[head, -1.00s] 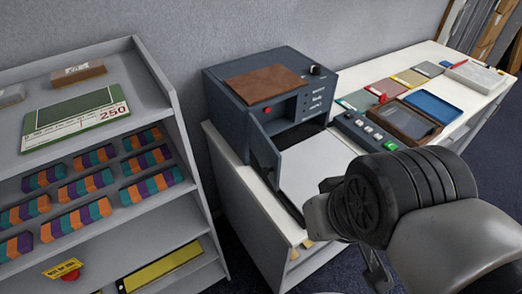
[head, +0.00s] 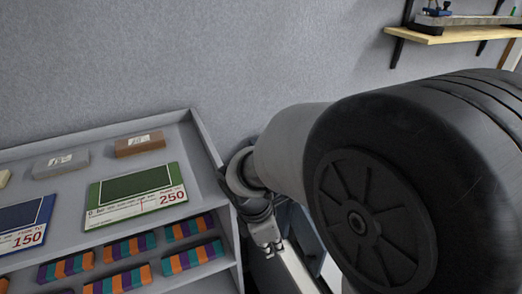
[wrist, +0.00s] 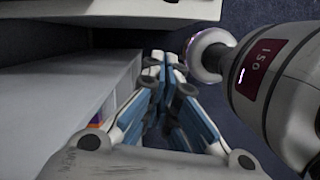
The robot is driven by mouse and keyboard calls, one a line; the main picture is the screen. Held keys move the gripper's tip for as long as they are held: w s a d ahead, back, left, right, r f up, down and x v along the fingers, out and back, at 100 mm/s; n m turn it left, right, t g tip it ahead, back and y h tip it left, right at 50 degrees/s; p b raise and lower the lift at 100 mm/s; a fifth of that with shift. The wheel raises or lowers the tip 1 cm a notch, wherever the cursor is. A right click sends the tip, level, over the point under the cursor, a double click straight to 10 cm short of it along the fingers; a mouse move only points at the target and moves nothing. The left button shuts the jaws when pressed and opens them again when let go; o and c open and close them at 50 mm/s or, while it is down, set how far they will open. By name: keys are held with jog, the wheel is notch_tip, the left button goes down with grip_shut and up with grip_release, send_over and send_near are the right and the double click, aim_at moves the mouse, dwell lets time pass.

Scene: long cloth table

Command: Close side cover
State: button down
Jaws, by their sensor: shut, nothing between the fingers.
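My gripper (head: 268,240) is low in the middle of the head view, beside the right side of the grey shelf unit. Its blue and grey fingers fill the middle of the wrist view (wrist: 168,66), drawn together with nothing between them. My arm blocks most of the right half of the head view. The machine with its side cover is almost wholly hidden there. A narrow blue-grey strip shows just right of my gripper; I cannot tell whether it is the cover. The cover cannot be made out in the wrist view.
The grey shelf unit (head: 213,160) stands close left of my gripper, with cards and striped blocks on it. The white table's edge (head: 297,268) runs low beside the gripper. A wooden wall shelf (head: 455,34) hangs at upper right. Dark floor shows in the wrist view.

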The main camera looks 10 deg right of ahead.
jog(key=d+f+b, duration=0.3)
jog(key=d+f, duration=0.3)
jog(key=f, duration=0.3)
jog(key=shift+w+d+f+b, duration=0.15)
jog(key=shift+w+f+b, duration=0.15)
jog(key=shift+w, duration=0.15)
